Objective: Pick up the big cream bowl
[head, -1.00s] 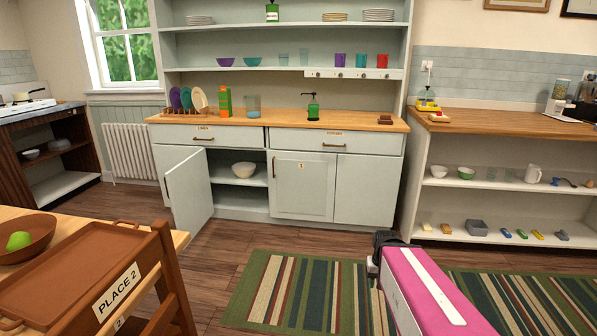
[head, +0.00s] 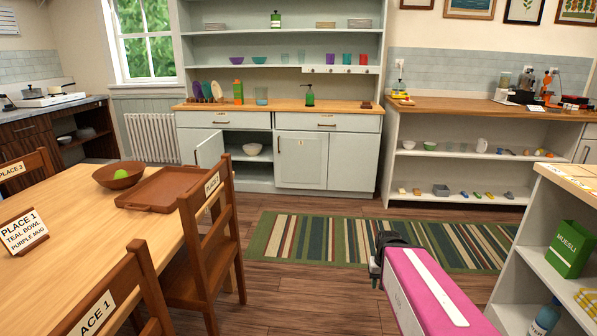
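A cream bowl (head: 252,149) sits on the inner shelf of the base cabinet, behind the open left door (head: 210,149). It looks upright, with nothing seen in it. A smaller-looking pale bowl (head: 408,144) stands on the right-hand open shelf. My gripper (head: 378,262) is at the far end of my pink and white arm, low over the floor near the striped rug. It is well apart from the cream bowl, and its fingers are too small and turned away to read.
A wooden table (head: 95,230) with a brown tray (head: 172,189) and chairs (head: 205,245) fills the left. A shelf unit (head: 527,240) with a muesli box (head: 568,249) stands close at right. Wood floor and a striped rug (head: 340,240) lie open between me and the cabinet.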

